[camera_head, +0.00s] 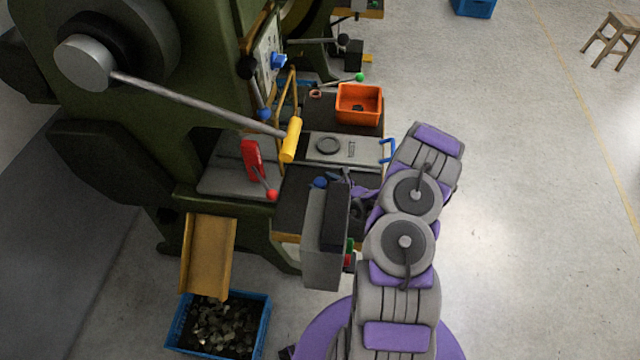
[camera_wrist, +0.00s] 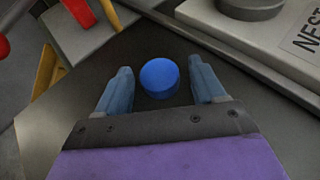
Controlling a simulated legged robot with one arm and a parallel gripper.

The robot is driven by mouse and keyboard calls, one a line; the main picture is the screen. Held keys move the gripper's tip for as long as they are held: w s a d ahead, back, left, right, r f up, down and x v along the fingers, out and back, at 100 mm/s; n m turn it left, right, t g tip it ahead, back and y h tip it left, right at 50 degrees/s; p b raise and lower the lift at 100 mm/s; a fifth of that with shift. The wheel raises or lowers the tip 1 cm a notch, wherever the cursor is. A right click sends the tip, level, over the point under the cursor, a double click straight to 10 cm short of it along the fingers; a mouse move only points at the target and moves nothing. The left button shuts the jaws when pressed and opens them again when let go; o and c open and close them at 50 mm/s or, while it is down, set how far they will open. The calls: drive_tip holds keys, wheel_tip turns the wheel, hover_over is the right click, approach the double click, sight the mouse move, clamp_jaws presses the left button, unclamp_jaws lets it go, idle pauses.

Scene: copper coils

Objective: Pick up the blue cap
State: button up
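The blue cap (camera_wrist: 159,77) is a small round piece on a dark surface, seen from above in the wrist view. My gripper (camera_wrist: 160,85) is open, with one finger on each side of the cap. Gaps show between the cap and both fingers, and I cannot tell how far above the surface the fingertips are. In the head view, a blue cap (camera_head: 320,182) shows on the machine's dark ledge, left of my gripper (camera_head: 345,192), whose fingers are too small and partly hidden to make out.
A grey plate (camera_head: 343,149) with a round part lies behind the cap. A grey box (camera_head: 325,235) stands in front. A red lever (camera_head: 257,165), a yellow-handled lever (camera_head: 291,139) and an orange bin (camera_head: 358,104) are nearby. Open floor lies to the right.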

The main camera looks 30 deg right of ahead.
drive_tip(key=shift+d, duration=0.2)
drive_tip(key=shift+c, duration=1.4)
drive_tip(key=shift+a, duration=0.35)
drive_tip(key=c, duration=0.6)
drive_tip(key=shift+c, duration=0.3)
drive_tip(key=shift+d, duration=0.1)
